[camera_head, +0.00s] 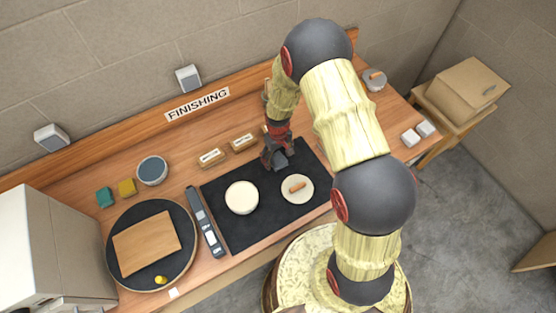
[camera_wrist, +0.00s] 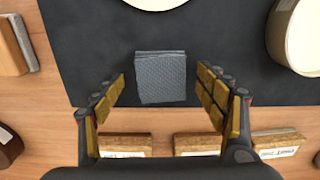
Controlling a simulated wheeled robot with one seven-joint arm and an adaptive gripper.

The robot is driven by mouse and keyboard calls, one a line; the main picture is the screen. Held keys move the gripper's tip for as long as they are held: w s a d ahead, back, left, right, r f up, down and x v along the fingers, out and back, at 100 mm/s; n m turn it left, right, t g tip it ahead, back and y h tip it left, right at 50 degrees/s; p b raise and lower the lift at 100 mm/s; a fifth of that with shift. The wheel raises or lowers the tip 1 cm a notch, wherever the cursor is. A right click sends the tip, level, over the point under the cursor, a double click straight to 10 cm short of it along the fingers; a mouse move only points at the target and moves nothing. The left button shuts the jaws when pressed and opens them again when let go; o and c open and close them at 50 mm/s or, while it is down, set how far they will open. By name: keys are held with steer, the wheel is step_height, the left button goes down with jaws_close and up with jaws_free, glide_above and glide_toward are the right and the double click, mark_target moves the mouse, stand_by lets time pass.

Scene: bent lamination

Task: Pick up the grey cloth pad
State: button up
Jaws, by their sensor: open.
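The grey cloth pad (camera_wrist: 161,77) is a small, square, textured stack lying flat on the black mat (camera_wrist: 85,40) in the wrist view. In the head view the pad (camera_head: 281,161) shows small and dark grey just below my gripper. My gripper (camera_wrist: 161,75) is open, with its two padded fingers apart on either side of the pad in the wrist view, and nothing is between them that it grips. In the head view my gripper (camera_head: 277,152) is over the back part of the mat. I cannot tell the exact height of the fingertips above the pad.
A dark tool (camera_head: 205,222) lies left, beside a round black board (camera_head: 117,254).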

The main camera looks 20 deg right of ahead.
steer(key=c, duration=0.3)
steer(key=c, duration=0.7)
steer(key=shift+c, duration=0.4)
